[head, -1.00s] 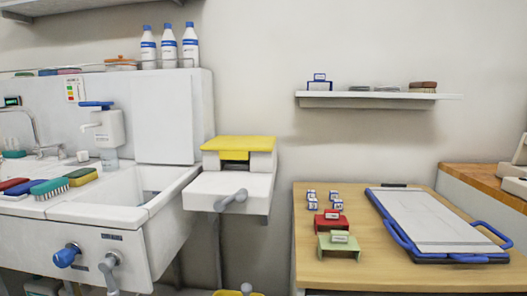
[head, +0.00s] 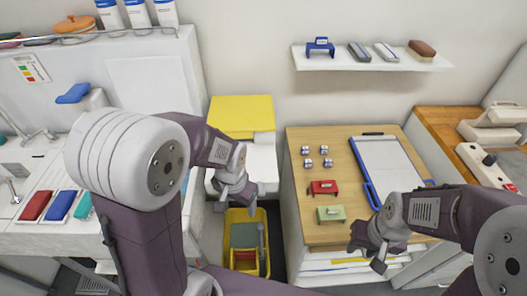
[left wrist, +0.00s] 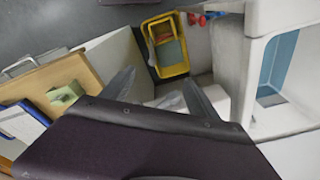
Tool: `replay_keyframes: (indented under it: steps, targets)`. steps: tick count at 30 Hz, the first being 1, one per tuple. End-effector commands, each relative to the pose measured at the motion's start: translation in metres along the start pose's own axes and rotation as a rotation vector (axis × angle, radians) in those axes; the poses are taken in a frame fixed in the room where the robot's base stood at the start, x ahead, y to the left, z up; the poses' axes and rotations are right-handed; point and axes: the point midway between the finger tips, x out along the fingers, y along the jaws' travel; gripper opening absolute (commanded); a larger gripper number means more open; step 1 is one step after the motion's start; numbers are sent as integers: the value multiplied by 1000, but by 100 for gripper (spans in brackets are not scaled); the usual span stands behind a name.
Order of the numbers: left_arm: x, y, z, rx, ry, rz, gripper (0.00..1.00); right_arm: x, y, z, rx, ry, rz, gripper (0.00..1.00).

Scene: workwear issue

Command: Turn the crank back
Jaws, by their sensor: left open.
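The white wall unit with the yellow top (head: 240,115) stands between the sink and the wooden table. Its grey front crank, plain in the earlier head view, is hidden or hard to tell from my gripper in the head view now. My left gripper (head: 238,200) is open at the front of this unit, over the spot where the crank was seen. In the left wrist view its fingers (left wrist: 165,98) are spread, with a pale grey shape between them that I cannot identify for sure.
The wooden table (head: 305,228) holds a red block, a green block, several small labelled blocks and a blue-framed board (head: 392,160). A yellow bin (head: 234,262) stands on the floor below.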

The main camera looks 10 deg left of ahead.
Motion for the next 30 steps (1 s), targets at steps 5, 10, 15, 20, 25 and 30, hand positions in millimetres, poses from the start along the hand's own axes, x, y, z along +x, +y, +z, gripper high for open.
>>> replay_keyframes:
  steps: [5, 10, 15, 20, 25, 30]
  targets:
    - [-70, 13, -57, 382, -129, -27, 69, -78, -2, -8, 0, 0, 0, 36]
    - [-62, 34, -96, 762, -287, -68, 69, -79, -2, -8, 0, -1, 0, 36]
    - [-56, 51, -116, 993, -405, -99, 69, -78, -2, -8, 0, -1, 0, 36]
    - [-56, 54, -120, 1044, -436, -107, 69, -78, -2, -8, 0, -1, 0, 36]
    - [-45, 49, -115, 1040, -438, -105, 69, -80, -2, -8, 0, 0, 0, 36]
    - [-13, 39, -103, 1039, -439, -104, 69, -86, -2, -9, 0, 0, 0, 36]
